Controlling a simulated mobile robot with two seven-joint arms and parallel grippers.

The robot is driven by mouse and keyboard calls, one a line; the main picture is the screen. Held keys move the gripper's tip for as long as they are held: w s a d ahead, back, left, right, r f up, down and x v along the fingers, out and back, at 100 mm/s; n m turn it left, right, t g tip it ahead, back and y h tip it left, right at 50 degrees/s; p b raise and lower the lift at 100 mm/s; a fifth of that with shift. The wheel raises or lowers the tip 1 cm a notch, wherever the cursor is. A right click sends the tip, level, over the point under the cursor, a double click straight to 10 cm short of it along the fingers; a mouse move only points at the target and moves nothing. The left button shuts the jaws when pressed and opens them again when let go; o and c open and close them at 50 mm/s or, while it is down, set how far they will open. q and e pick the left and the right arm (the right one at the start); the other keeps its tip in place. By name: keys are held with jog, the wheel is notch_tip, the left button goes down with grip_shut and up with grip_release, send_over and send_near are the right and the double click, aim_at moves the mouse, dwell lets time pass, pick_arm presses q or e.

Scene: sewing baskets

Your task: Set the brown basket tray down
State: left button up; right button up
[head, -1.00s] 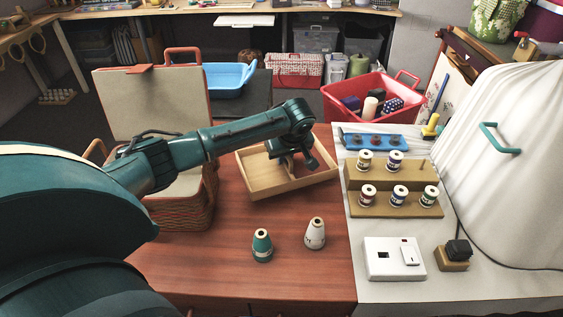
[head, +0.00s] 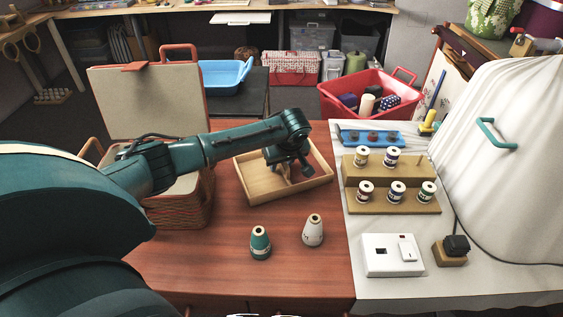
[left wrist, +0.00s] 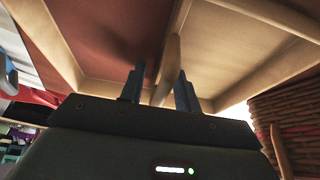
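The brown basket tray (head: 245,193), a shallow light-wood tray with a central handle (head: 285,171), is on the red-brown table right of the wicker basket, looking level and resting on the wood. My left gripper (head: 296,172) reaches over the tray at its handle. In the left wrist view, the two fingers (left wrist: 160,92) stand apart on either side of the handle (left wrist: 170,60). A gap shows between the left finger and the handle, so the gripper looks open around it.
The open wicker basket (head: 180,210) stands left of the tray, partly behind my arm. A green cone spool (head: 260,243) and a white cone spool (head: 313,231) stand in front. A spool rack (head: 392,204) is to the right. A red bin (head: 330,105) is behind.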

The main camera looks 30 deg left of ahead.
pick_arm(q)
jog(key=p+v, duration=0.1)
jog(key=v, duration=1.1)
jog(key=shift+r, duration=0.2)
jog(key=shift+a, duration=0.1)
